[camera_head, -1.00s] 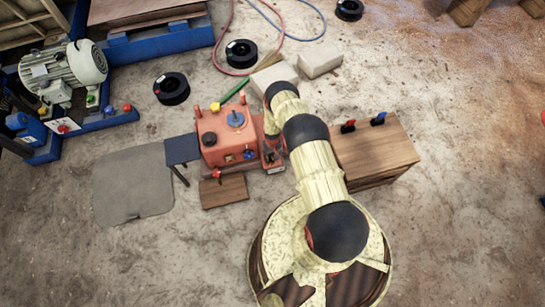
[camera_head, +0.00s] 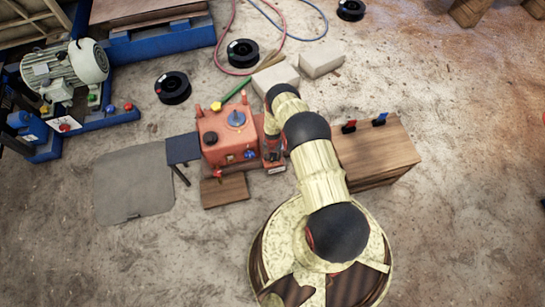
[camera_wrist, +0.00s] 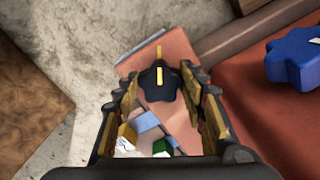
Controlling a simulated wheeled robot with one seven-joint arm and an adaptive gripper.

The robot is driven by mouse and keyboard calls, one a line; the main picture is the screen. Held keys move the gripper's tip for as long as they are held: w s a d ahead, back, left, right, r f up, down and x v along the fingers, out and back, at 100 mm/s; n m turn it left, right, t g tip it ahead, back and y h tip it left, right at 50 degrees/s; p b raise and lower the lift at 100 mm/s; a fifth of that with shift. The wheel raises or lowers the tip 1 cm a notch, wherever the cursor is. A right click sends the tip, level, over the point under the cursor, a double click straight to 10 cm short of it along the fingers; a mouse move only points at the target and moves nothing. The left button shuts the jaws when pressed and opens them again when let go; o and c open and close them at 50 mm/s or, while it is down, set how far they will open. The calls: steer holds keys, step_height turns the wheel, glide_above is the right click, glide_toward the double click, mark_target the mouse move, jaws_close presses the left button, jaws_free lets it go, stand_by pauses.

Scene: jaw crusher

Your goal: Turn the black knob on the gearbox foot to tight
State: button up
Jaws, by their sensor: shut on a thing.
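The red gearbox (camera_head: 225,135) stands on the floor left of my arm. Its foot (camera_wrist: 178,48) shows in the wrist view as an orange-red plate. The black knob (camera_wrist: 160,84) on the foot is lobed and has a yellow stripe on top. The stripe lies roughly in line with a yellow mark on the foot just beyond it. My gripper (camera_wrist: 161,86) is around the knob, with one finger on each side, shut on it. In the head view my gripper is down at the gearbox's right side, and the knob cannot be made out there.
A blue knob (camera_wrist: 292,60) sits on the gearbox body, right of my gripper. A wooden box (camera_head: 376,150) with red and black clips and blue clips stands right of my arm. A grey mat (camera_head: 133,182) and a small wooden board (camera_head: 224,191) lie left and in front.

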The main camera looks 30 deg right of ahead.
mark_target(272, 157)
stand_by(0.3)
steer(key=o, duration=1.1)
steer(key=shift+o, duration=0.3)
steer(key=shift+r, duration=0.1)
step_height(272, 157, up, 12)
stand_by(0.3)
